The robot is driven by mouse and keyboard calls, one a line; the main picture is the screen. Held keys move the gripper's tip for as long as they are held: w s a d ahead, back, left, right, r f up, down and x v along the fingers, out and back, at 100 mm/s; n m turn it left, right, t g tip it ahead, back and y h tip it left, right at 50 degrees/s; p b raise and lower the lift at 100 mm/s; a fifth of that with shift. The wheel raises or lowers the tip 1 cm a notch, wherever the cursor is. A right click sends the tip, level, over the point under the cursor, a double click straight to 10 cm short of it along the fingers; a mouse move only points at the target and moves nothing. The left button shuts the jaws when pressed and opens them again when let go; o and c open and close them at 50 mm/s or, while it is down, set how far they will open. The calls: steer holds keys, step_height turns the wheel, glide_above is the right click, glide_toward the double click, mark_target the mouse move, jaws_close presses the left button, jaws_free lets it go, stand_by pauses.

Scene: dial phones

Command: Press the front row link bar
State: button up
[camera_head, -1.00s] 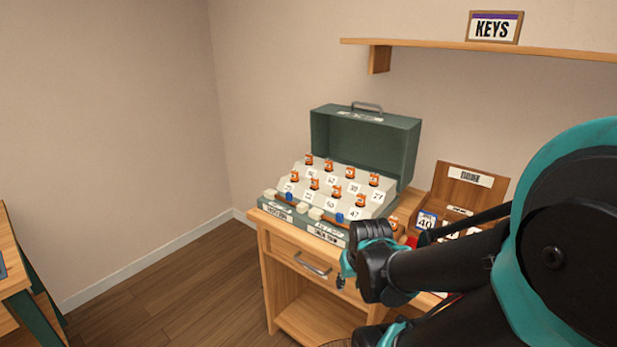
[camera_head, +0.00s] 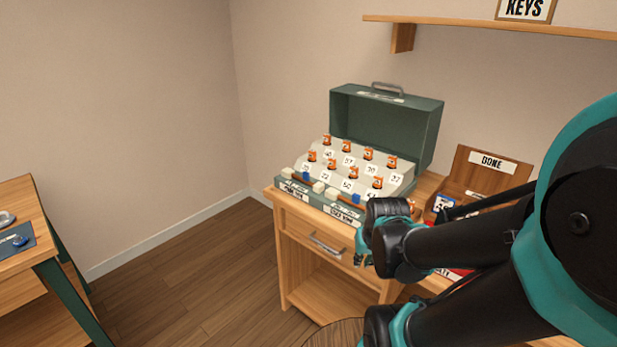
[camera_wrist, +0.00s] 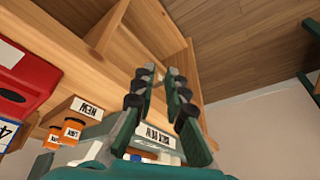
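An open green case (camera_head: 432,133) stands on a wooden desk, with orange jars and number cards on pale steps.
A wooden box marked DONE (camera_head: 490,160) stands right of the case. A drawer handle (camera_head: 326,245) projects from the desk front. A wall shelf (camera_head: 480,27) hangs above. Another table (camera_head: 32,210) is at the left, with open floor between.

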steer(key=w+a+r+m+y, duration=0.1)
steer(key=w+r+m, duration=0.1)
steer(key=w+m, duration=0.2)
steer(key=w+a+r+m+y, duration=0.1)
steer(key=w+r+m, duration=0.2)
steer(key=w+m, duration=0.2)
steer(key=w+a+r+m+y, duration=0.1)
steer(key=w+r+m, duration=0.1)
steer(key=w+m, duration=0.2)
steer(key=shift+w+r+t, duration=0.15)
steer(key=shift+w+t, duration=0.25)
jaws_close()
steer(key=w+r+m+y, duration=0.1)
steer(key=w+r+m, duration=0.2)
steer(key=w+m, duration=0.3)
steer(key=w+r+m+t+y, duration=0.1)
steer(key=w+r+m+y, duration=0.1)
steer(key=w+r+m, duration=0.2)
steer(key=w+m, duration=0.3)
steer(key=shift+d, duration=0.2)
glide_toward(310, 182)
steer(key=f, duration=0.3)
steer(key=shift+w+a+f, duration=0.1)
steer(key=shift+w+a, duration=0.05)
steer(key=shift+w, duration=0.2)
steer(key=shift+w+a+f, duration=0.1)
steer(key=shift+w+a, duration=0.7)
steer(key=shift+a, duration=0.1)
steer(key=shift+w+a, duration=0.55)
steer(key=shift+w, duration=0.1)
